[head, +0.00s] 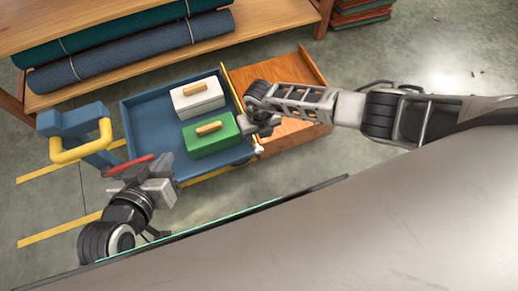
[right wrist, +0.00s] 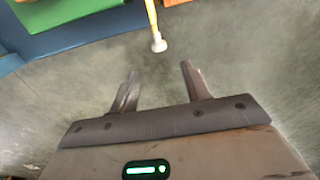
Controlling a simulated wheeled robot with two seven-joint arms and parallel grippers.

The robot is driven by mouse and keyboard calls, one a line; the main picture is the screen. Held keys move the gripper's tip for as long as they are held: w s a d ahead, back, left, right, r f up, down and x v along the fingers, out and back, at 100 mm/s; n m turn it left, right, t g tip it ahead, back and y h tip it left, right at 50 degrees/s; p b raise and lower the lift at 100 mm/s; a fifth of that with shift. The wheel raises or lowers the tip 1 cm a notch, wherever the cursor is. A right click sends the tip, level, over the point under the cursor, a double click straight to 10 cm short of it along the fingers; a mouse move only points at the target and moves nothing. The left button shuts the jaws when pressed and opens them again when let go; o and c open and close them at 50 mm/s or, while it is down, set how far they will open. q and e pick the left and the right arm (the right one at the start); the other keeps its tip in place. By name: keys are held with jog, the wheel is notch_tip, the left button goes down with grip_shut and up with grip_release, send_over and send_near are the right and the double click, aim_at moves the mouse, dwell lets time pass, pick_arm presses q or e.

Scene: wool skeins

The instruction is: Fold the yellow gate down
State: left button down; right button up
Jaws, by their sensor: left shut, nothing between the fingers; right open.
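The yellow gate (head: 236,92) is a thin bar along the right side of the blue cart (head: 134,123), between it and an orange wooden board. Its pale knob (head: 258,149) is at the near end. In the right wrist view, the knob (right wrist: 158,43) on its yellow stem is just beyond and between the fingertips, apart from them. My right gripper (right wrist: 160,78) is open and empty; in the head view it hides part of the gate. My left gripper (head: 148,180) is shut and empty, near the cart's near left corner.
A white box (head: 197,101) and a green box (head: 211,140) with wooden handles sit in the cart. The orange board (head: 290,138) lies right of it. A blue post with a yellow handle (head: 80,150) stands left. A wooden shelf (head: 270,17) with rolls is behind.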

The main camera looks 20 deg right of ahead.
aim_at(260, 149)
notch_tip(260, 149, down, 9)
jog(key=b, duration=0.5)
jog(key=shift+f+b, duration=0.4)
jog(key=shift+f, duration=0.35)
pick_arm(q)
jog(key=r+t, duration=0.1)
jog(key=d+r+t+h, duration=0.2)
jog(key=r, duration=0.1)
jog(key=shift+w, duration=0.25)
pick_arm(e)
grip_shut()
